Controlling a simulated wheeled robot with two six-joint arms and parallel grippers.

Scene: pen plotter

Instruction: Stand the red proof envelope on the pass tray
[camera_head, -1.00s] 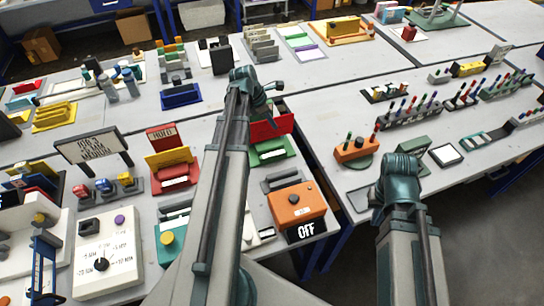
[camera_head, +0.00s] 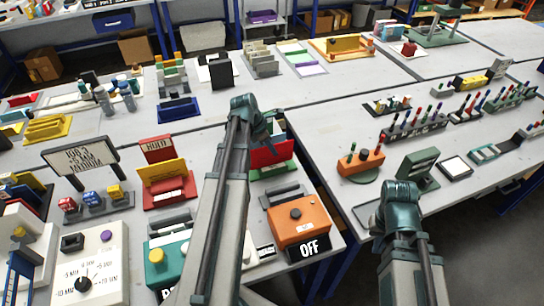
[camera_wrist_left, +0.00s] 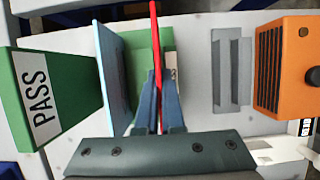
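The red proof envelope (camera_wrist_left: 154,40) shows edge-on in the left wrist view, upright between the two fingers of my left gripper (camera_wrist_left: 159,88), which look closed on it. In the head view the red envelope (camera_head: 268,154) stands upright at the green pass tray (camera_head: 270,174), partly behind my left arm. The green PASS sign (camera_wrist_left: 48,95) and a light-blue upright panel (camera_wrist_left: 113,75) are left of the envelope in the wrist view. I cannot tell whether its lower edge touches the tray. My right gripper (camera_head: 402,190) is above the right table's front edge, fingers hidden.
An orange box (camera_head: 300,222) with an OFF label and a grey slotted holder (camera_wrist_left: 232,70) stand beside the tray. The red HOLD tray (camera_head: 165,187) is to the left. A gap separates this bench from the right one, which carries several pen racks (camera_head: 412,130).

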